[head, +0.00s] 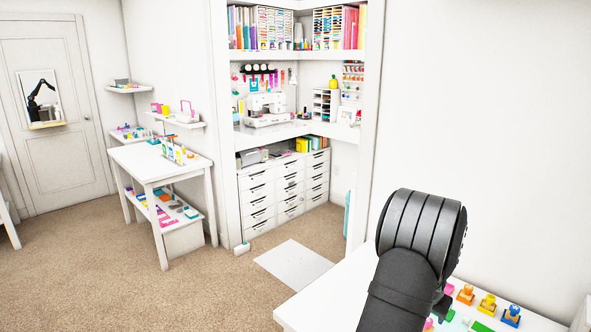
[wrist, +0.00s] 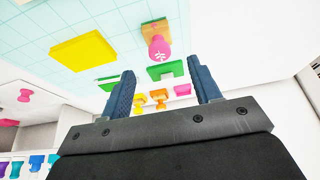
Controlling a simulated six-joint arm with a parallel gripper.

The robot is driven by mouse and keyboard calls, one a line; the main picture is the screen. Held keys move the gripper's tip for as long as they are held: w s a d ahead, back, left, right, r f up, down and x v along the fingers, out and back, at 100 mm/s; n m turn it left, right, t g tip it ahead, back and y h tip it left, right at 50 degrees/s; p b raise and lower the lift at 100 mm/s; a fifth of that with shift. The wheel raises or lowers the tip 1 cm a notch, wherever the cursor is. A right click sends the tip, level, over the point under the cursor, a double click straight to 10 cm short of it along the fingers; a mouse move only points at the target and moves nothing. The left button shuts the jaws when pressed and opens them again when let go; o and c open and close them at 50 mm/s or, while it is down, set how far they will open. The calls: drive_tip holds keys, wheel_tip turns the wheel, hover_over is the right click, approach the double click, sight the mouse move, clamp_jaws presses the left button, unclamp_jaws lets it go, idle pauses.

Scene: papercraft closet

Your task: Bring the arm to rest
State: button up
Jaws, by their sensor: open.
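My arm (head: 405,265) rises in front of the white table at the lower right of the head view. Its dark rounded joint is above the tabletop, and my gripper is not clearly seen there. In the wrist view my gripper (wrist: 160,66) has its two blue-grey fingers spread wide. Nothing is held between them. A pink stamp (wrist: 158,48) shows beyond the fingers, on or before an orange-tan block, and the distance to it is hard to tell. A yellow block (wrist: 83,48) lies left of the fingers on a pale gridded surface.
The white table (head: 315,304) carries an orange stamp (head: 465,293), a yellow stamp (head: 487,304) and a blue stamp (head: 511,315) right of my arm. A white wall (head: 500,110) stands behind. A closet with drawers (head: 262,195) is further back, with open carpet (head: 200,290) left of the table.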

drive_tip(key=x, duration=0.8)
drive_tip(key=shift+f, duration=0.25)
wheel_tip(320, 180, up, 5)
drive_tip(key=shift+s+d+f, duration=0.1)
drive_tip(key=shift+d, duration=0.05)
drive_tip(key=s+d+r, duration=0.4)
drive_tip(key=s+r, duration=0.3)
drive_tip(key=s, duration=0.4)
drive_tip(key=w+a+r+n+y, duration=0.1)
drive_tip(key=w+a, duration=0.5)
drive_tip(key=a, duration=0.4)
drive_tip(key=w+a+r+n, duration=0.1)
drive_tip(key=w+a, duration=0.4)
drive_tip(key=a, duration=0.4)
drive_tip(key=w+a+r+n+t+y, duration=0.1)
drive_tip(key=w+a+n, duration=0.1)
drive_tip(key=a, duration=1.9)
drive_tip(key=shift+w+a+r+n, duration=0.2)
drive_tip(key=shift+w+a+n, duration=0.1)
drive_tip(key=shift+n, duration=0.4)
